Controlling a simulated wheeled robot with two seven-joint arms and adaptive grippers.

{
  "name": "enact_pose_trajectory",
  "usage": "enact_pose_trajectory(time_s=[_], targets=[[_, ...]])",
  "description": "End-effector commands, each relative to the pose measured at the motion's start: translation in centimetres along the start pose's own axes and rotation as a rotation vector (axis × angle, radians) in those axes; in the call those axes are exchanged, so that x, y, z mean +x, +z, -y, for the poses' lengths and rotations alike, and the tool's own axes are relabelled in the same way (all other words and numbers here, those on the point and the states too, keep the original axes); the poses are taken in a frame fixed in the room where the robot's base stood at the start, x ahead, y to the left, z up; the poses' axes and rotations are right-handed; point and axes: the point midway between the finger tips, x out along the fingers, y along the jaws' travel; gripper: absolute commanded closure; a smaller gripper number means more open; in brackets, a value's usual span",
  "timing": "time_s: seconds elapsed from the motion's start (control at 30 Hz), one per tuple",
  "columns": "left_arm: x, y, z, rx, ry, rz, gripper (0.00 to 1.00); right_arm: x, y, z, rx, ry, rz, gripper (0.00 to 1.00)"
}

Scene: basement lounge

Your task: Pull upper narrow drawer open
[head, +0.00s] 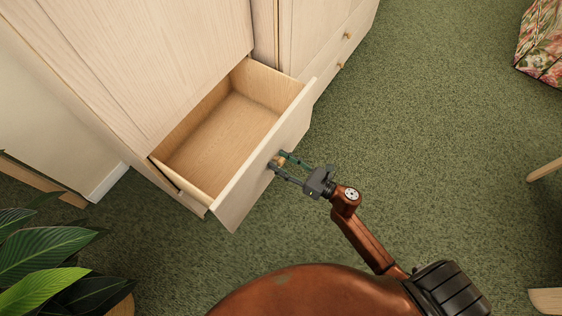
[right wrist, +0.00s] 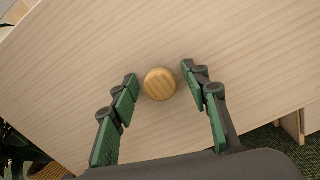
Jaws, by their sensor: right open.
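A narrow drawer (head: 262,170) of pale wood stands pulled out of a tall pale cabinet (head: 150,60) in the head view. Its inside is empty. Its front also fills most of the right wrist view (right wrist: 230,50). A round wooden knob (right wrist: 160,84) sits on the drawer front. My right gripper (head: 279,167) is at the drawer front in the head view. In the right wrist view its open fingers (right wrist: 160,82) stand on either side of the knob, with a gap on both sides. My left gripper is not in view.
More cabinet fronts with small knobs (head: 347,35) stand at the top. A leafy plant (head: 45,255) is at the lower left. A floral-covered piece (head: 543,45) is at the upper right. Green carpet (head: 440,130) is clear to the right of the drawer.

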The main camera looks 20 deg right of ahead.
Motion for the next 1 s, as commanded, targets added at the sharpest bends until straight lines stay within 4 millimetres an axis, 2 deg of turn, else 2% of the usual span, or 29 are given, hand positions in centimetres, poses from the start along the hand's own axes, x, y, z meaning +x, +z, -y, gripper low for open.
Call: enact_pose_trajectory(time_s=[0.2, 0.33, 0.8, 1.0], targets=[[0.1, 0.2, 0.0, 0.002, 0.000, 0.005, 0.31, -0.1, 0.0, 0.0, 0.000, 0.000, 0.000, 0.57], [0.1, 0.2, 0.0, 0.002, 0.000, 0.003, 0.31, -1.2, -0.1, 0.1, 0.001, -0.002, -0.002, 0.57], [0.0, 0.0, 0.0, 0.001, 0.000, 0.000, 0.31, -10.1, -0.1, 0.0, 0.001, -0.003, -0.002, 0.57], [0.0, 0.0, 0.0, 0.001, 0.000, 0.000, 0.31, -11.8, 0.0, -0.1, 0.001, -0.001, 0.000, 0.57]])
